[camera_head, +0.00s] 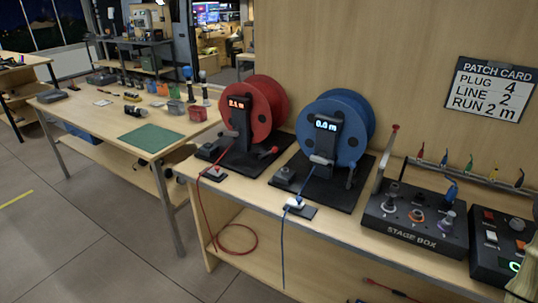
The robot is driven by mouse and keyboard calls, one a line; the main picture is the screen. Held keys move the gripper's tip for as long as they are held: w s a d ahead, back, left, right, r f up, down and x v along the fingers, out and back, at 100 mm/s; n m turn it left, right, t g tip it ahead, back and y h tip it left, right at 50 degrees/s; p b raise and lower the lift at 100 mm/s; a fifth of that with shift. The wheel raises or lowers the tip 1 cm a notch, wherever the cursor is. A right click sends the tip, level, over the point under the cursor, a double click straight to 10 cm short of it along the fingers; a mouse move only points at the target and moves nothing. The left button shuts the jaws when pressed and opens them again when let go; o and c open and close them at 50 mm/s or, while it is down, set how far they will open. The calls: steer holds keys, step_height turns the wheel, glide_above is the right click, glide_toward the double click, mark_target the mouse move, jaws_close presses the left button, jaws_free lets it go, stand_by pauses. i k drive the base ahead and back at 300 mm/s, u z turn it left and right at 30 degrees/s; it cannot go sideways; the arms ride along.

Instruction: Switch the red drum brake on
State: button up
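The red drum (268,100) stands upright on a black base plate (240,168) at the left end of the wooden bench. Its dark display post (240,122) reads about 2.1 m. A small grey box with a knob or switch (208,150) sits at the base's front left. A red cable runs from the drum over the bench front through a small block (215,173). My gripper is not in view.
The blue drum (352,112), reading 0.0 m, stands just right of the red one. Further right are the stage box (415,219), a dark control box (500,244) and a patch card (490,89). A table with a green mat (150,138) stands left. Floor is clear in front left.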

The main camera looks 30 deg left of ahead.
mark_target(273, 149)
steer(key=z, duration=0.7)
steer(key=k, duration=1)
steer(key=u, duration=1.3)
steer(key=i, duration=0.5)
